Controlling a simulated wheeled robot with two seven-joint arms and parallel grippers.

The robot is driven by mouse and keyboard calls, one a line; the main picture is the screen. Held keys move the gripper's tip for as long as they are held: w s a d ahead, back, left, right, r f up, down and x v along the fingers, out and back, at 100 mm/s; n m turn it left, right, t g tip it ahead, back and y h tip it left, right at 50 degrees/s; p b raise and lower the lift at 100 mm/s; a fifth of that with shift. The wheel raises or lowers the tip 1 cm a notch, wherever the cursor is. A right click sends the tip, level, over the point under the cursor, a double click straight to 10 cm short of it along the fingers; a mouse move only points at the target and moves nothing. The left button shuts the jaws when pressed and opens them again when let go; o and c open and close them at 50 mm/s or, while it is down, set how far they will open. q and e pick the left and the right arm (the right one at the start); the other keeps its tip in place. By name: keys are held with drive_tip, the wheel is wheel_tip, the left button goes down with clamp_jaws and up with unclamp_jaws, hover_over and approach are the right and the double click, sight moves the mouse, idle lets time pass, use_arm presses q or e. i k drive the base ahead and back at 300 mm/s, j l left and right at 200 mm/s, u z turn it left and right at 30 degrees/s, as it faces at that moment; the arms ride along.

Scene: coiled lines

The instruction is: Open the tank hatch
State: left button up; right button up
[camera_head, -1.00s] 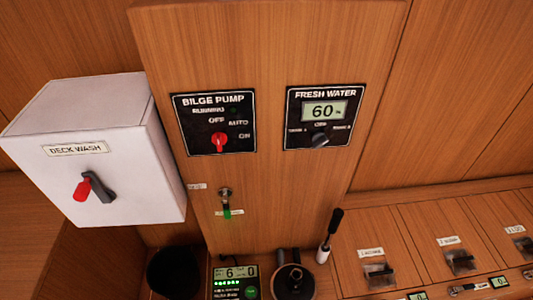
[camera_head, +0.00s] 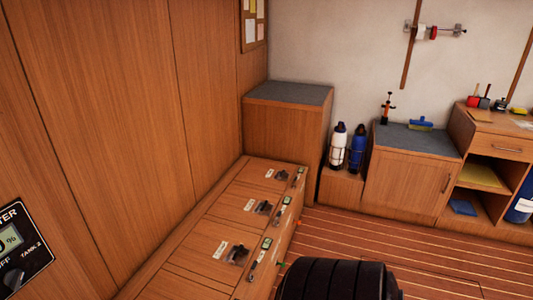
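A low wooden bench runs along the left wall, with several lid panels in its top. Three of them carry a dark recessed latch and a small white label: a near one (camera_head: 237,254), a middle one (camera_head: 263,207) and a far one (camera_head: 282,174). The labels are too small to read, so I cannot tell which panel is the tank hatch. All the panels look flush and closed. Neither of my grippers is in view.
The water meter panel (camera_head: 14,250) is cut by the left edge. A grey-topped cabinet (camera_head: 290,92) stands at the bench's far end. A white bottle (camera_head: 338,148) and a blue bottle (camera_head: 357,150) stand beside it.

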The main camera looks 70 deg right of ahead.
sight(270, 174)
drive_tip(key=k+z, duration=0.15)
drive_tip(key=z, duration=0.25)
drive_tip(key=k+z, duration=0.1)
drive_tip(key=z, duration=0.3)
drive_tip(key=k+l+z, duration=0.15)
drive_tip(key=z, duration=0.2)
drive_tip(key=i+l+z, duration=0.8)
drive_tip(key=i, duration=0.3)
drive_tip(key=i+l, duration=0.2)
drive_tip(key=i+j+u, duration=0.05)
drive_tip(key=i, duration=0.05)
